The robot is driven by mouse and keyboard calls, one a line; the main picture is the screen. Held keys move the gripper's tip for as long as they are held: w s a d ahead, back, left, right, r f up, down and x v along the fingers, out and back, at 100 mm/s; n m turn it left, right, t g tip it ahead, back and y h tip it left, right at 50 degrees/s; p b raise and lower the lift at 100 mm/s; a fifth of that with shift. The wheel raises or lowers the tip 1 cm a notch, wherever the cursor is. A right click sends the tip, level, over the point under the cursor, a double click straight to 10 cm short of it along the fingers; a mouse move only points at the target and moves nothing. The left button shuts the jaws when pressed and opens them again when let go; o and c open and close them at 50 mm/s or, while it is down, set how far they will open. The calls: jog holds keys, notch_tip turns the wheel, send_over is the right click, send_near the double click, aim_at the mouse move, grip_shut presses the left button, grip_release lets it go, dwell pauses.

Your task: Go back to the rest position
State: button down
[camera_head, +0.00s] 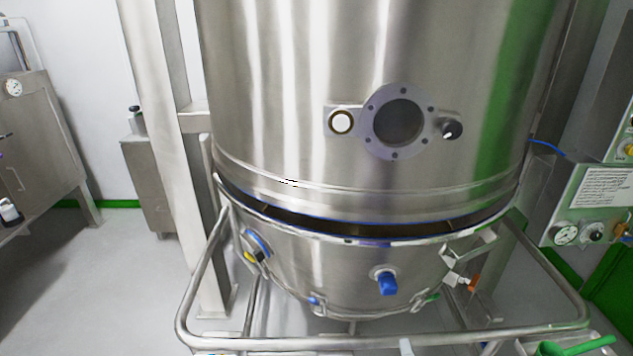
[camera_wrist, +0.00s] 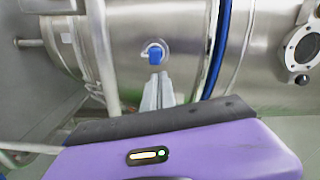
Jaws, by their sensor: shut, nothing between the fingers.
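My gripper (camera_wrist: 158,92) shows in the wrist view as two pale fingers lying together, shut and empty. Beyond their tips is the blue fitting (camera_wrist: 154,53) on the steel bowl (camera_wrist: 120,60), seen turned sideways. I cannot tell the distance between the tips and the fitting. The head view does not show my gripper clearly. There the same blue fitting (camera_head: 387,283) sticks out of the front of the bowl (camera_head: 330,270).
The large steel vessel (camera_head: 280,90) with a round port (camera_head: 398,122) stands above the bowl, with a dark gap between. A tubular rail (camera_head: 190,290) surrounds the bowl. A gauge panel (camera_head: 590,210) is at right, a steel cabinet (camera_head: 40,140) at left. Grey floor is open at lower left.

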jog(key=s+r+n+g, duration=0.1)
jog(key=s+r+n, duration=0.2)
jog(key=s, duration=0.9)
jog(key=s+r+n+g, duration=0.1)
jog(key=s+r+n, duration=0.3)
jog(key=s+n, duration=0.3)
jog(key=s+r+n+g, duration=0.1)
jog(key=s+r+n, duration=0.2)
jog(key=s, duration=1.4)
jog(key=shift+s+d+r+n, duration=0.2)
jog(key=shift+s+r+n, duration=0.15)
jog(key=shift+n, duration=0.75)
